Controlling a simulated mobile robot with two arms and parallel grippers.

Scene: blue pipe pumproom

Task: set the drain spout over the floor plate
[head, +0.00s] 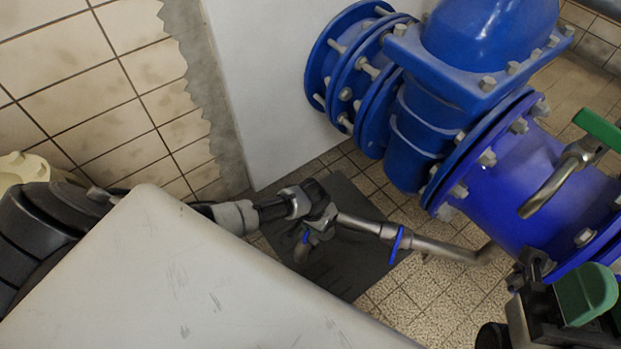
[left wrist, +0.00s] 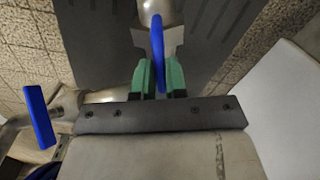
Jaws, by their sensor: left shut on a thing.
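The drain spout (head: 360,226) is a metal pipe that reaches left from the big blue pipe, with a blue piece partway along it. Its turned-down end (head: 302,252) appears in front of the dark floor plate (head: 345,275), towards the plate's left side; its height above it is hard to judge. My left gripper (head: 308,222) is at this end. In the left wrist view, its green fingers (left wrist: 158,78) are shut on a blue grip tab (left wrist: 157,45), with the spout end (left wrist: 155,12) just beyond. My right gripper (head: 532,268) is at the lower right, its jaws unclear.
Large blue flanged pipework (head: 520,175) fills the right side. A green-handled metal fitting (head: 600,128) sticks out from it at the right edge. A white block (head: 265,80) stands behind the plate and a tiled wall (head: 90,80) at left. Tiled floor (head: 415,300) lies open right of the plate.

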